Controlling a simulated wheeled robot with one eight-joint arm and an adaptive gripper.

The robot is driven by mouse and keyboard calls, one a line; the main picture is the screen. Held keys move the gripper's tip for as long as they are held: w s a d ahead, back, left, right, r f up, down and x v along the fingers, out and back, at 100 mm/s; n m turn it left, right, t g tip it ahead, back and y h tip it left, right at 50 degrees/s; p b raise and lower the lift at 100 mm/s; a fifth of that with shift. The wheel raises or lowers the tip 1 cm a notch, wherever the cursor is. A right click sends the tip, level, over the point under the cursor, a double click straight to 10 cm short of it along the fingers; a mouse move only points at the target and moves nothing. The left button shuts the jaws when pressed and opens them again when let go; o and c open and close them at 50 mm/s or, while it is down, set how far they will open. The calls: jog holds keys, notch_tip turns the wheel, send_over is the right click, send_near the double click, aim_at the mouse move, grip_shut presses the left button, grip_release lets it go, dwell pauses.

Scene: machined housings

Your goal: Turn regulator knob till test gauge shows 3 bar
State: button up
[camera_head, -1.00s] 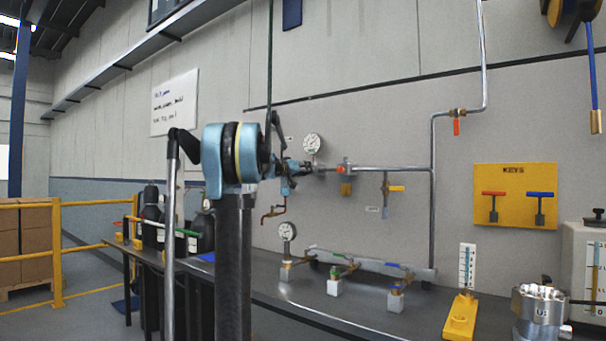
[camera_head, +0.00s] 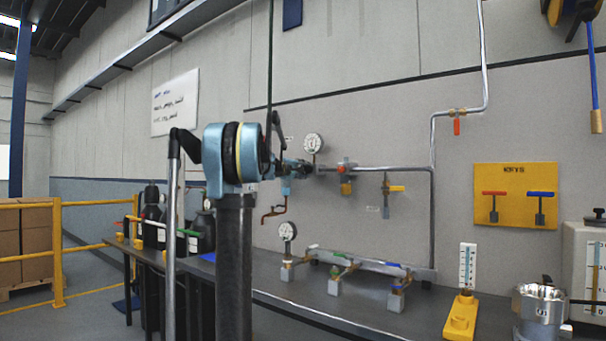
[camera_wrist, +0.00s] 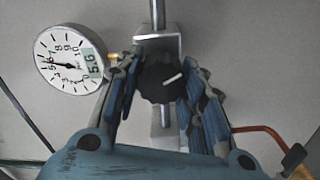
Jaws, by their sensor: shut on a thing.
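The black regulator knob (camera_wrist: 160,78) with a white mark sits between the blue fingers of my gripper (camera_wrist: 161,92) in the wrist view. My gripper is shut on the knob, with a finger on each side. The white mark points to the upper right. A round white gauge (camera_wrist: 68,60) is left of the knob. Its needle points left, near 5 to 6, and its small green readout seems to show 5.6. In the head view, my gripper (camera_head: 303,168) is at the wall pipe, below a wall gauge (camera_head: 313,143). The knob is hidden there.
A second gauge (camera_head: 288,231) stands on the bench (camera_head: 315,296) beside a manifold (camera_head: 370,264) with coloured handles. A yellow board (camera_head: 515,196) with red and blue handles hangs at right. A copper pipe (camera_wrist: 262,130) runs close right of my gripper.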

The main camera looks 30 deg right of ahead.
jog(key=n, duration=0.6)
jog(key=shift+w+a+f+n, duration=0.15)
jog(key=shift+f+n, duration=0.05)
jog(key=shift+n, duration=0.1)
jog(key=n, duration=0.5)
jog(key=shift+n, duration=0.4)
jog(key=shift+c, duration=0.2)
jog(key=o, duration=1.1)
jog(key=shift+f, duration=0.1)
jog(key=v, duration=1.2)
